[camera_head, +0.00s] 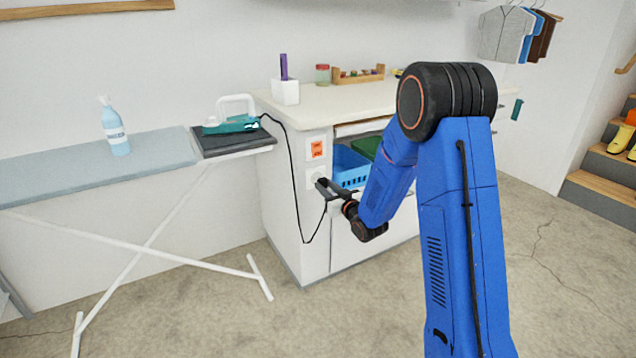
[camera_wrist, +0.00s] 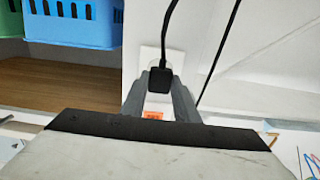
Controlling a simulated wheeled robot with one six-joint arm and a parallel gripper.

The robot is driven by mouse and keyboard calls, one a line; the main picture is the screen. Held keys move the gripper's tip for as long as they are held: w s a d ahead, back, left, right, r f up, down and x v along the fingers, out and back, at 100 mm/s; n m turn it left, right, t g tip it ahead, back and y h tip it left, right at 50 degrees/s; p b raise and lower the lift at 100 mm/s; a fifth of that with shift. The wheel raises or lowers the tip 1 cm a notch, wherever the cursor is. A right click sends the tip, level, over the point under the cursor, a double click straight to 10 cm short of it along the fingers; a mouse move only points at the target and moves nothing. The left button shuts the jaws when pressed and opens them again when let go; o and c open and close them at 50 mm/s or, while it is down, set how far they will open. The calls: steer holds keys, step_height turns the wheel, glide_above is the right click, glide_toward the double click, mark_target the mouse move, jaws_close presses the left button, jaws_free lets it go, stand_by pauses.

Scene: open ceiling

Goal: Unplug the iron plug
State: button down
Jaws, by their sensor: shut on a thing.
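The teal and white iron (camera_head: 232,122) rests on the dark pad at the end of the ironing board. Its black cord (camera_head: 290,145) hangs down the cabinet side and loops up to my gripper. My gripper (camera_head: 322,186) is at the white socket (camera_head: 314,174) on the cabinet's side. In the wrist view, the grey fingers of my gripper (camera_wrist: 160,88) are shut on the black plug (camera_wrist: 160,79), one on each side. The white socket plate (camera_wrist: 151,56) shows behind the plug. I cannot tell whether the plug's pins are in the socket.
A blue basket (camera_head: 350,165) stands in the cabinet's open shelf beside the gripper. The ironing board (camera_head: 100,171) with a spray bottle (camera_head: 115,130) is at left. Bare floor lies in front.

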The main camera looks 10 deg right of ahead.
steer(key=shift+v, duration=1.35)
